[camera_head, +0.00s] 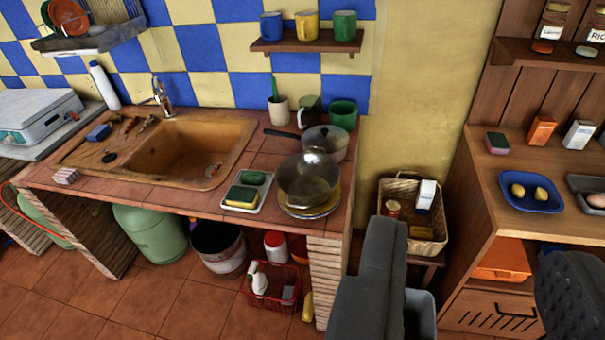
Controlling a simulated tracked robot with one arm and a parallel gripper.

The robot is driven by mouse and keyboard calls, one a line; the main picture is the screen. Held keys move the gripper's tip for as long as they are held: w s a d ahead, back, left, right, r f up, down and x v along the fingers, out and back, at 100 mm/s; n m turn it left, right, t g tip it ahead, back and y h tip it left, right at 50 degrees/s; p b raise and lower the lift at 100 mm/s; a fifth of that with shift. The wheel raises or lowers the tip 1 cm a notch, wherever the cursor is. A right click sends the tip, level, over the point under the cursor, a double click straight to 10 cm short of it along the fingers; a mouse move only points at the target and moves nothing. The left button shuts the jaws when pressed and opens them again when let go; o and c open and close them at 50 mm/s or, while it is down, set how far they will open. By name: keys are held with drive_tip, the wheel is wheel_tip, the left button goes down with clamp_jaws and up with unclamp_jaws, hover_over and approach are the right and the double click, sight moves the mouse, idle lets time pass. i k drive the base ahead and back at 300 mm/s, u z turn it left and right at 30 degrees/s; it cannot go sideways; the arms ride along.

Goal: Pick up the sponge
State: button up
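Several sponge-like blocks are in view. A green and yellow sponge (241,196) lies in a small white tray (228,207) on the tiled sink counter, with a green piece (252,177) behind it. A green and pink block (497,143) stands on the wooden counter at right. A small blue block (97,133) lies at the sink's left side. My gripper (476,240) shows as two dark grey fingers at the lower right, wide apart with nothing between them. It is apart from all of these blocks.
A glass bowl (309,178) on plates and a pan (325,141) stand right of the white tray. A basket (428,231) sits between the counters. A blue tray (517,204) with yellow items is on the wooden counter. Floor tiles (180,310) are clear at lower left.

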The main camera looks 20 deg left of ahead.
sight(241, 198)
drive_tip(key=u, duration=0.05)
drive_tip(key=i, duration=1.6)
drive_tip(key=u, duration=0.8)
